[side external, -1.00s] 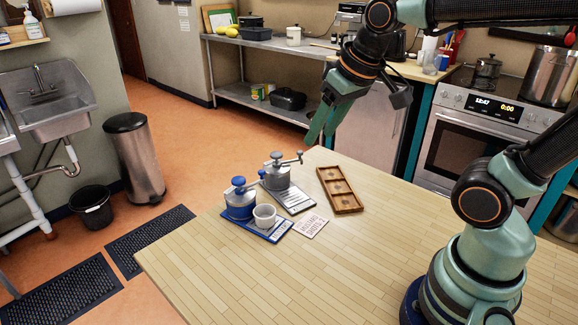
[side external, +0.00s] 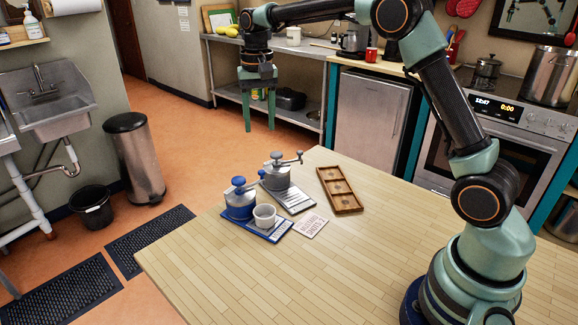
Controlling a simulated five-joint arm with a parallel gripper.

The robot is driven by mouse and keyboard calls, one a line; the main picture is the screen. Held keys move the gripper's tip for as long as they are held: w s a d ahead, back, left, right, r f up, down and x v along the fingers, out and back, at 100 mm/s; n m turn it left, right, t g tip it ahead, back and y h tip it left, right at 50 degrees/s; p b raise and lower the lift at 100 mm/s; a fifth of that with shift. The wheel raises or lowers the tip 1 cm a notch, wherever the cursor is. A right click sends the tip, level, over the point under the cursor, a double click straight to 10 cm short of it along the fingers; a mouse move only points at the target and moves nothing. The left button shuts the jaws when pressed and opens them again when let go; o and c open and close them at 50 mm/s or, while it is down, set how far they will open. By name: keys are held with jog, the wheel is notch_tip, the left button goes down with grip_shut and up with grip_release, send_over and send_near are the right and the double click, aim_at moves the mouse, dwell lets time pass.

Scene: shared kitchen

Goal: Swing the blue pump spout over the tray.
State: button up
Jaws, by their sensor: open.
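The blue pump (side external: 239,204) stands on a blue base plate (side external: 283,232) at the table's left corner, with a blue knob on top. A short piece near its top seems to point back and right; I cannot clearly make out the spout. A small white cup (side external: 264,222) stands in front of the pump, to its right. A wooden tray (side external: 348,203) with three compartments lies flat to the right. My gripper (side external: 259,128) points down, open and empty, high in the picture above the pump and apart from it.
A grey pump-like device (side external: 276,179) with a crank-like arm stands on a grey plate (side external: 299,203) just behind the blue pump. A printed card (side external: 310,226) lies right of the cup. The table's front and middle (side external: 330,275) are clear.

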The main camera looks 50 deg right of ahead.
aim_at(262, 171)
notch_tip(262, 171, down, 13)
jog(key=shift+w+r, duration=0.15)
jog(key=shift+r, duration=0.05)
dwell(0.4)
grip_shut()
jog(key=shift+d, duration=0.1)
dwell(1.2)
